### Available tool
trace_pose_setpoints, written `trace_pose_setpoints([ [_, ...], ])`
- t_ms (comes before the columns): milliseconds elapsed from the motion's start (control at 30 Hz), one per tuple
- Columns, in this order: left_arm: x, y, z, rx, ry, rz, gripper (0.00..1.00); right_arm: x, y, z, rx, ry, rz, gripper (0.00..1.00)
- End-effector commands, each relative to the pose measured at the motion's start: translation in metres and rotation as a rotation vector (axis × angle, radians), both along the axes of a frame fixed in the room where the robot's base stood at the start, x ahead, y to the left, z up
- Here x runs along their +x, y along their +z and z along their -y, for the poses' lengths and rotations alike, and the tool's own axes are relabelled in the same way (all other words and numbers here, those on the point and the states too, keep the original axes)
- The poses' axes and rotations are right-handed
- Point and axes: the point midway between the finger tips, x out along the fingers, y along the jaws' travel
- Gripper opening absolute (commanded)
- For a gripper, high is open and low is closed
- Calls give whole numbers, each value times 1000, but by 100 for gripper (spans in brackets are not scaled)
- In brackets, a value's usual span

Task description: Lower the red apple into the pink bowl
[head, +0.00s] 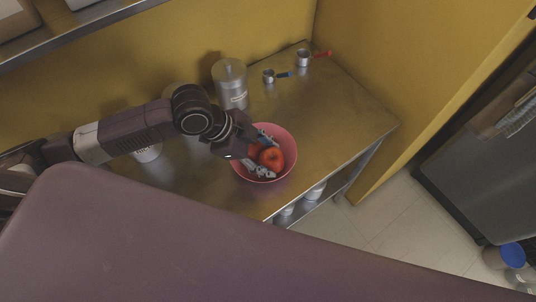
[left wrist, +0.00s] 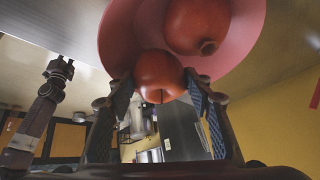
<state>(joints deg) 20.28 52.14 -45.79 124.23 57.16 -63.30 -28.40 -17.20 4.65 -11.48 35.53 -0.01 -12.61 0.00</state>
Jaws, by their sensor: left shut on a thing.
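The pink bowl (head: 289,152) stands on the steel counter, and part of it shows at the top of the left wrist view (left wrist: 255,22). My left gripper (head: 264,157) reaches into the bowl's opening from the left. Its fingers are shut on a red apple (left wrist: 158,72), one finger on each side of it. A second red, round fruit (left wrist: 197,22) lies in the bowl close to the held one. In the head view a red apple (head: 272,158) shows between the fingers. I cannot tell whether the held apple touches the bowl.
A lidded steel canister (head: 230,84) stands behind the bowl, with other containers partly hidden by my left arm. A blue-handled cup (head: 269,76) and a red-handled cup (head: 303,58) are at the back. The counter (head: 345,122) right of the bowl is clear.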

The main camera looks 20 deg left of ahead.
Motion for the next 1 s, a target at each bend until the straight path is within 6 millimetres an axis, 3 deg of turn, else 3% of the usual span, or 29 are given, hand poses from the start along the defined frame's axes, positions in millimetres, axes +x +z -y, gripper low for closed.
trace_pose_setpoints([
  [200, 0, 0, 0, -1, 0, 1, 19, 0, 0, 0, 0, 0, 0, 22],
  [233, 0, 0, 0, -1, 0, 1, 50, 0, 0, 0, 0, 0, 0, 22],
  [400, 0, 0, 0, -1, 0, 0, 67, 0, 0, 0, 0, 0, 0, 22],
  [767, -1, 4, -3, 1, 1, 1, 67, 0, 0, 0, 1, -1, 1, 22],
  [1000, -9, 39, -25, 4, 1, 4, 67, 0, 0, -1, 1, -1, 0, 22],
])
